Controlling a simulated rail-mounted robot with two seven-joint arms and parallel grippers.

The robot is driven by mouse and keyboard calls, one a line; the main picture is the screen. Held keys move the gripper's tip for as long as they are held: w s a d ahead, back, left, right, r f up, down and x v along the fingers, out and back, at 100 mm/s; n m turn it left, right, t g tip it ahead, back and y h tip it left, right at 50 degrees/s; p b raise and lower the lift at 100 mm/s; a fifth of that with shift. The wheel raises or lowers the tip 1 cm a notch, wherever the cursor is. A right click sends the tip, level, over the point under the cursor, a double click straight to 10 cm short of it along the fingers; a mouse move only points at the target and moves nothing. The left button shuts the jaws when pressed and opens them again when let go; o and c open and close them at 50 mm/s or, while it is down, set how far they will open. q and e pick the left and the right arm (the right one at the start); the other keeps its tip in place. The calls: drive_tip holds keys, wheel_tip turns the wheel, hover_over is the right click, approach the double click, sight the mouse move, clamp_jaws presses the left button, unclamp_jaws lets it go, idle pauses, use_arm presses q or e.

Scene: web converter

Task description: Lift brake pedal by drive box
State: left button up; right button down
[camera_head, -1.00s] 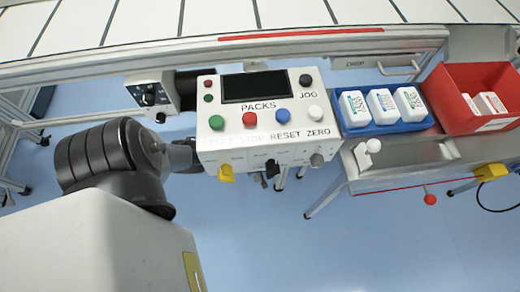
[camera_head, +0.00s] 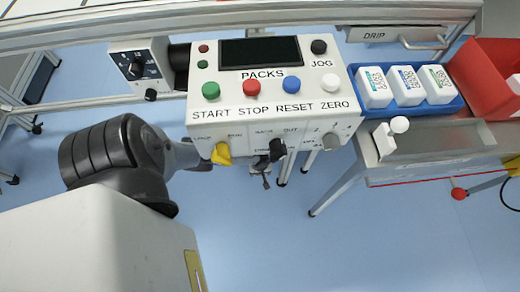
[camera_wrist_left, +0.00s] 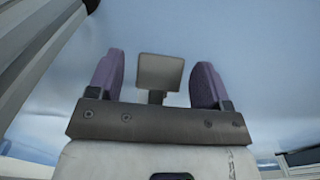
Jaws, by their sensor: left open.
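A grey plate on a short stem, which looks like the brake pedal (camera_wrist_left: 160,72), shows in the left wrist view. My left gripper (camera_wrist_left: 157,80) is open, with one purple finger on each side of the plate and a gap to each. I cannot tell how deep the plate sits between the fingers. A grey box with a black dial, likely the drive box (camera_head: 138,62), is left of the panel. My right gripper is out of view.
The white control panel (camera_head: 266,107) has coloured buttons, a yellow knob (camera_head: 221,154) and a black knob (camera_head: 277,150) close to my arm. A blue tray (camera_head: 446,106) of white packs and a red bin (camera_head: 484,68) stand at right. Blue floor below is open.

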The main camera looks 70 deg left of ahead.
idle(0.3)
use_arm(q)
drive_tip(key=shift+c, duration=0.8)
drive_tip(key=c, duration=1.1)
drive_tip(key=shift+s+d+r+h+p, duration=0.15)
drive_tip(key=shift+r+h+p, duration=0.3)
drive_tip(key=shift+h, duration=0.25)
drive_tip(key=shift+d+r+g+h, duration=0.2)
drive_tip(key=shift+r+g+h, duration=0.1)
drive_tip(key=shift+r+h, duration=0.3)
drive_tip(key=shift+f, duration=0.1)
drive_tip(key=o, duration=1.3)
drive_tip(key=shift+c, duration=0.2)
drive_tip(key=shift+f, duration=0.1)
